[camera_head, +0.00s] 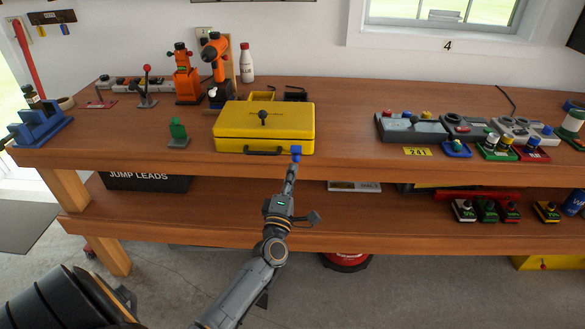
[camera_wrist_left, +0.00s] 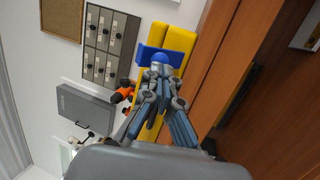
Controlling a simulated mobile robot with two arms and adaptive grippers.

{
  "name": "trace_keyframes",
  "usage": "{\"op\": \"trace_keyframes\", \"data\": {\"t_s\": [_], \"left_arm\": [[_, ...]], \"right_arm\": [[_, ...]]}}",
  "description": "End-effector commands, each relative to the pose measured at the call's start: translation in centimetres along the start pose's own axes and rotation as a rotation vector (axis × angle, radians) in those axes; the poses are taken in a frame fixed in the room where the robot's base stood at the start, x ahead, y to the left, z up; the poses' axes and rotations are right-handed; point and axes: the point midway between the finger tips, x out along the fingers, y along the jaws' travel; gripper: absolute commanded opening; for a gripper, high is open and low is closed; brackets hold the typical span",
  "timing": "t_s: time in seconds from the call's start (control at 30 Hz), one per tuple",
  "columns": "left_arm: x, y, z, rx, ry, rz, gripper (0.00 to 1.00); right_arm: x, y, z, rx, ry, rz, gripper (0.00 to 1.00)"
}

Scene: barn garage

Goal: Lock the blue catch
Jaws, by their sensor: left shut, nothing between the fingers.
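A yellow case (camera_head: 235,147) with a black front handle lies closed on the workbench, with a dark round knob (camera_head: 263,116) on its lid. The blue catch (camera_head: 296,151) is at the right end of the case's front side. My left gripper (camera_head: 292,170) is shut and empty, its tips just in front of and below the catch. In the left wrist view, the blue catch (camera_wrist_left: 150,52) shows right beyond the fingertips (camera_wrist_left: 160,68), against the yellow case (camera_wrist_left: 179,40). I cannot tell whether the tips touch it. The right gripper is not in view.
The wooden workbench (camera_head: 350,140) has clear room right of the case. A green-topped stand (camera_head: 178,134) stands to the left, orange tools (camera_head: 186,80) behind. Several grey control boxes (camera_head: 410,128) stand at the right. A lower shelf (camera_head: 200,220) runs beneath.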

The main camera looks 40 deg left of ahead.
Motion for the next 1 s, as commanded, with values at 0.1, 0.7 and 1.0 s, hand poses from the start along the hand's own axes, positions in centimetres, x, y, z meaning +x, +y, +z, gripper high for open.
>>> {"op": "trace_keyframes", "data": {"t_s": [0.1,0.7,1.0], "left_arm": [[0.8,0.0,0.0,0.0,-0.001,0.0,0.0],[1.2,0.5,0.0,-0.006,0.001,-0.022,0.0],[1.4,0.8,0.0,-0.012,0.001,-0.068,0.0]], "right_arm": [[-0.2,0.0,0.0,0.0,0.0,0.0,0.4],[-1.4,0.0,-0.1,0.0,-0.001,0.0,0.4],[-2.8,0.0,-0.2,0.001,-0.001,0.0,0.4]]}}
